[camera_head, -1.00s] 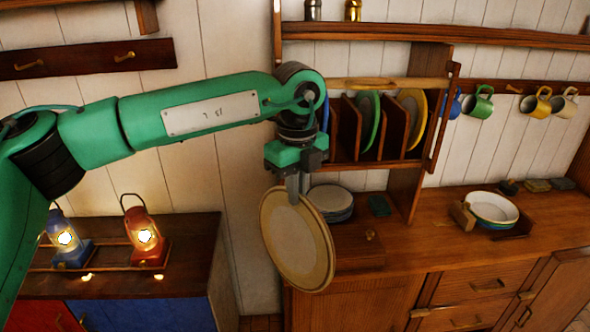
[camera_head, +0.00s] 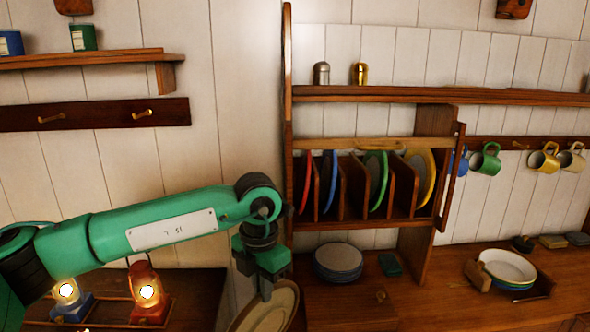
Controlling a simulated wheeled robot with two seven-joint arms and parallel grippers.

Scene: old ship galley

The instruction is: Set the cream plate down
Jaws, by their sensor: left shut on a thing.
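The cream plate (camera_head: 274,308) hangs tilted from my left gripper (camera_head: 266,287) in the lower middle of the head view. The gripper is shut on its upper rim, and the plate's lower part is cut off by the bottom edge of the picture. The plate is in front of the counter's left end. A stack of plates (camera_head: 338,260) lies on the counter (camera_head: 420,292) to the right of my gripper. My right gripper is not in view.
A wooden plate rack (camera_head: 345,192) above the counter holds red, blue, green and yellow plates upright. Mugs (camera_head: 487,160) hang on hooks. Lit lanterns (camera_head: 148,290) stand at lower left.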

